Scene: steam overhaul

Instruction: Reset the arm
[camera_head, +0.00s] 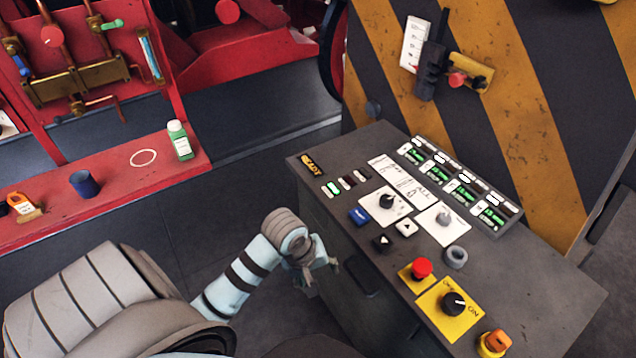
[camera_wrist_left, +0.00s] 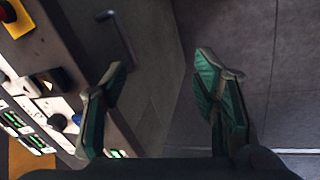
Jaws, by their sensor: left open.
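My left arm comes in from the lower left in the head view. Its gripper (camera_head: 322,268) hangs in front of the near left side of the grey control console (camera_head: 346,222), below the top edge. In the left wrist view the two green-padded fingers of my left gripper (camera_wrist_left: 160,85) are spread apart with nothing between them. The console's side and dark handle (camera_wrist_left: 120,35) lie beyond the fingers on the left. I cannot tell from the head view whether the gripper touches the console. My right gripper is not in view.
The console top carries a red mushroom button (camera_head: 421,268), black rotary knob (camera_head: 453,303) and orange switch (camera_head: 497,341). A red bench at left holds a green bottle (camera_head: 180,141) and dark blue cup (camera_head: 84,184). A striped panel (camera_head: 530,110) stands behind. Dark floor (camera_head: 240,185) lies between.

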